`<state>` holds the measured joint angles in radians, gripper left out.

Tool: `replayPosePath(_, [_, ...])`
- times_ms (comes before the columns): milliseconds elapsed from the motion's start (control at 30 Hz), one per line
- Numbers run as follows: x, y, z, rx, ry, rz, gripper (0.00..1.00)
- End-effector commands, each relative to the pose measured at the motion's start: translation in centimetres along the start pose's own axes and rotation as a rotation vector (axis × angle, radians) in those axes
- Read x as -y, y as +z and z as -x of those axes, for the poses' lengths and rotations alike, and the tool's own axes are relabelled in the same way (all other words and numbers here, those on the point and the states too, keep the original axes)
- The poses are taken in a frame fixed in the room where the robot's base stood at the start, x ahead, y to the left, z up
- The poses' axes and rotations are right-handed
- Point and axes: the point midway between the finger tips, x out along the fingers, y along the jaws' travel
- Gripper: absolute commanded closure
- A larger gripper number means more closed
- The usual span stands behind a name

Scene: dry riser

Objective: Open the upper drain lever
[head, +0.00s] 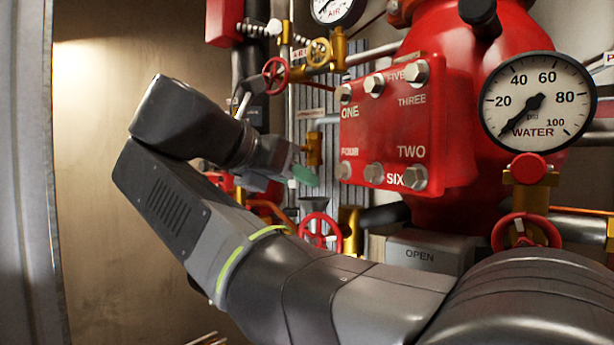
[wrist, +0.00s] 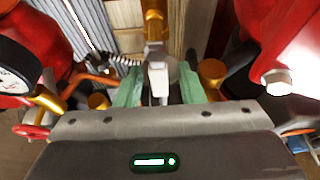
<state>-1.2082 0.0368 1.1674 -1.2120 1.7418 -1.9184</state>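In the wrist view a brass valve fitting (wrist: 154,28) carries a pale grey lever (wrist: 158,78) that points toward my gripper. I take this for the upper drain lever, but no label on it is readable. My gripper (wrist: 160,90) has its two green fingers apart, one on each side of the lever, with gaps showing. Whether either finger touches it is hard to tell. In the head view my gripper (head: 302,175) is just below a brass fitting (head: 314,148), left of the red cover plate; the lever itself is not clear there.
The red bolted plate (head: 395,130) and the water gauge (head: 537,102) stand to the right. Red handwheels (head: 275,75) and (head: 319,231) sit above and below my gripper. Pipes crowd the area behind. A bare wall (head: 110,200) is at the left.

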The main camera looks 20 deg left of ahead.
Motion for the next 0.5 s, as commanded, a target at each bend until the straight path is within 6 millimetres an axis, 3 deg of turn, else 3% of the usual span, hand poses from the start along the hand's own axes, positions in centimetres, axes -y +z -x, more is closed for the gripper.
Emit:
replayPosePath(333, [0.0,0.1,0.3,0.001,0.002,-0.002,0.64])
replayPosePath(500, [-0.1,0.0,2.0,0.002,0.006,-0.002,0.64])
